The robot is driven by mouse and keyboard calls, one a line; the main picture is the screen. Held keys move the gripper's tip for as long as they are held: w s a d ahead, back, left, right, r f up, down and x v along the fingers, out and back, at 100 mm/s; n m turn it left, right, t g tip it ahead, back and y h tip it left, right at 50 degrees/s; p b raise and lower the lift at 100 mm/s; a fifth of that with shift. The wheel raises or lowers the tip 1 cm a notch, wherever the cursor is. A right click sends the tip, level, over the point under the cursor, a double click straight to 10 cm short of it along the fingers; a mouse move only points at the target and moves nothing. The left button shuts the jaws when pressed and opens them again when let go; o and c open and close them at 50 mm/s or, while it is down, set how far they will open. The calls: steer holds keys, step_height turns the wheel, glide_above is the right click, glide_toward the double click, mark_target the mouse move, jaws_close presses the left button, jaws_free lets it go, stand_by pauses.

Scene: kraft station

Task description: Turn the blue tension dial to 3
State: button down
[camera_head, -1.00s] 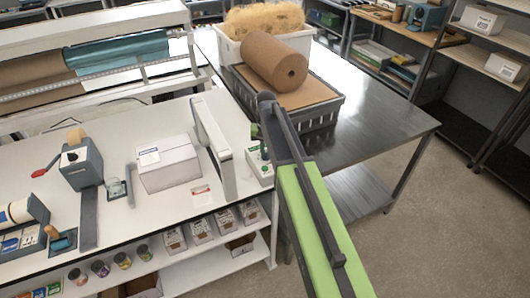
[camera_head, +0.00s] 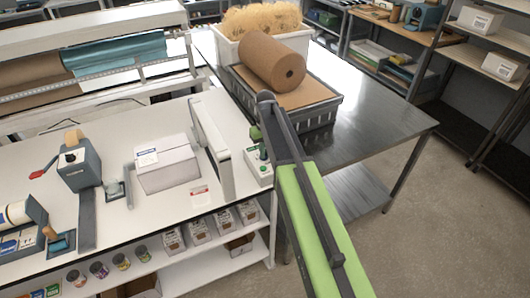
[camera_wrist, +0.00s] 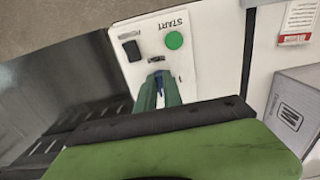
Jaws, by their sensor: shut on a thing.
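A white control box (camera_head: 261,171) stands at the right end of the white bench. In the wrist view its panel (camera_wrist: 190,70) has a green button (camera_wrist: 174,40) marked START and a black switch (camera_wrist: 131,50). My gripper (camera_wrist: 160,84) points down at this panel, its green fingers close together. A small bit of the blue tension dial (camera_wrist: 159,80) shows between the fingers, which are shut on it. The rest of the dial is hidden, and I cannot read its setting. A small dark mark lies on the panel just beyond the fingertips.
A tall white upright frame (camera_head: 212,150) stands close left of the control box, with a carton (camera_head: 166,170) beyond it. A dark crate (camera_head: 322,113) carrying a brown paper roll (camera_head: 270,62) sits on the steel table (camera_head: 385,110) behind my arm.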

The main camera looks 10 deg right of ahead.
steer(key=c, duration=1.5)
jaws_free()
steer(key=shift+r, duration=0.1)
step_height(320, 180, up, 17)
steer(key=p, duration=1.7)
steer(key=shift+r, duration=0.1)
steer(key=s+f+m+b, duration=0.1)
steer(key=s+f+b, duration=0.6)
steer(key=f+b, duration=0.1)
steer(key=s+f+m+b, duration=0.1)
steer(key=s+f+b, duration=0.5)
steer(key=f+b, duration=0.2)
steer(key=s+f+m+b, duration=0.1)
steer(key=s+f+b, duration=0.6)
steer(key=f+b, duration=0.1)
steer(key=shift+s+d+f+b, duration=0.25)
steer(key=shift+s+f+b, duration=0.05)
steer(key=shift+f, duration=0.2)
